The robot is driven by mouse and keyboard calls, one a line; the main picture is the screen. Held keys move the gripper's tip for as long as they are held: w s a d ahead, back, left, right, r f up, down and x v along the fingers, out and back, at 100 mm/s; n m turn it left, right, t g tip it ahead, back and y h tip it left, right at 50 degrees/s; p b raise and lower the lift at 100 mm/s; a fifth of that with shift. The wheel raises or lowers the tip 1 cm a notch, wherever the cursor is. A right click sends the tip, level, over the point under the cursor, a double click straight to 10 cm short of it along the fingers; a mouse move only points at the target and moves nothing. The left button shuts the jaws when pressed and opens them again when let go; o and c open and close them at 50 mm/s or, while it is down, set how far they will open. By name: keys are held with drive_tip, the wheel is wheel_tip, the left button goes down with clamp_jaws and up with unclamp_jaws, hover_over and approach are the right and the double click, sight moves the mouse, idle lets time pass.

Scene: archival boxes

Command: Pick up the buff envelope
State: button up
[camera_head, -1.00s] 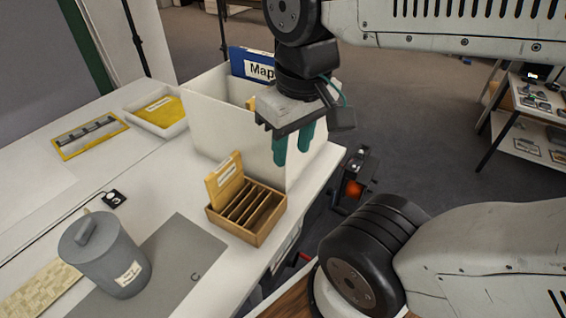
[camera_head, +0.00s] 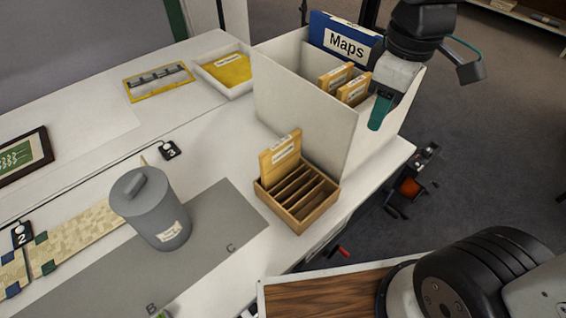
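Several tan, buff-coloured envelopes with white labels are in view; I cannot tell which one the task names. One envelope (camera_head: 281,154) stands upright in the back slot of a small wooden rack (camera_head: 305,216). Two more, a rear envelope (camera_head: 336,77) and a front envelope (camera_head: 354,89), stand in the large white box (camera_head: 300,118), their lower parts hidden by its wall. My gripper (camera_head: 380,112) points down at the right part of the white box, just right of the front envelope. Only one teal finger shows clearly, and I see nothing held.
A blue "Maps" folder (camera_head: 345,45) stands at the back of the box. A white tray (camera_head: 243,88) holds a yellow envelope (camera_head: 228,70). A grey lidded canister (camera_head: 151,210) stands on a grey mat (camera_head: 225,215). The rack's other slots look empty.

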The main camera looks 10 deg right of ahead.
drive_tip(key=w+a+f+n, duration=0.4)
drive_tip(key=w+a+n, duration=0.2)
drive_tip(key=a+n, duration=0.15)
drive_tip(key=n, duration=0.8)
hover_over(281, 142)
drive_tip(key=d, duration=0.1)
drive_tip(key=shift+g, duration=0.4)
wheel_tip(281, 142, down, 6)
drive_tip(key=shift+s+f, duration=0.1)
drive_tip(key=shift+s, duration=0.05)
drive_tip(key=f, duration=0.4)
drive_tip(key=a+f, duration=0.1)
drive_tip(key=f, duration=0.2)
drive_tip(key=shift+f, duration=0.45)
clamp_jaws()
